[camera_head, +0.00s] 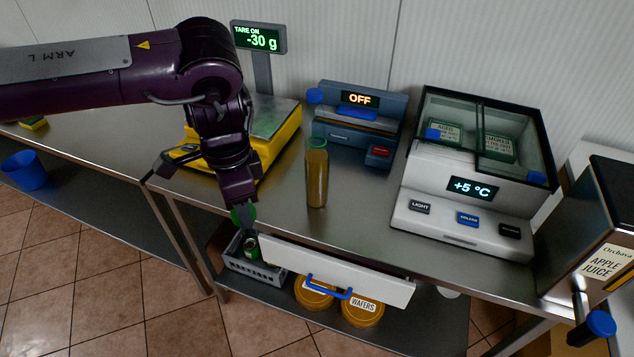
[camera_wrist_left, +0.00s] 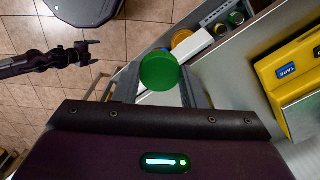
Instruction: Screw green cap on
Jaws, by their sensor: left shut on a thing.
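The green cap (camera_head: 243,214) is between the fingertips of my left gripper (camera_head: 240,210), which is shut on it. In the left wrist view the cap (camera_wrist_left: 160,71) shows as a green disc between the two fingers. The cap is in front of the counter's front edge, to the left of the bottle and apart from it. The bottle (camera_head: 316,180) stands upright on the steel counter, with brownish contents and a green top edge. My right gripper (camera_wrist_left: 92,52) shows small in the left wrist view, its fingers apart and empty.
A yellow scale (camera_head: 284,138) stands behind the left gripper. A blue-grey device reading OFF (camera_head: 335,132) and a cooled display case (camera_head: 450,205) stand behind and right of the bottle. Below are a white drawer front (camera_head: 375,278), a grey crate (camera_head: 262,270) and wafer jars (camera_head: 362,313).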

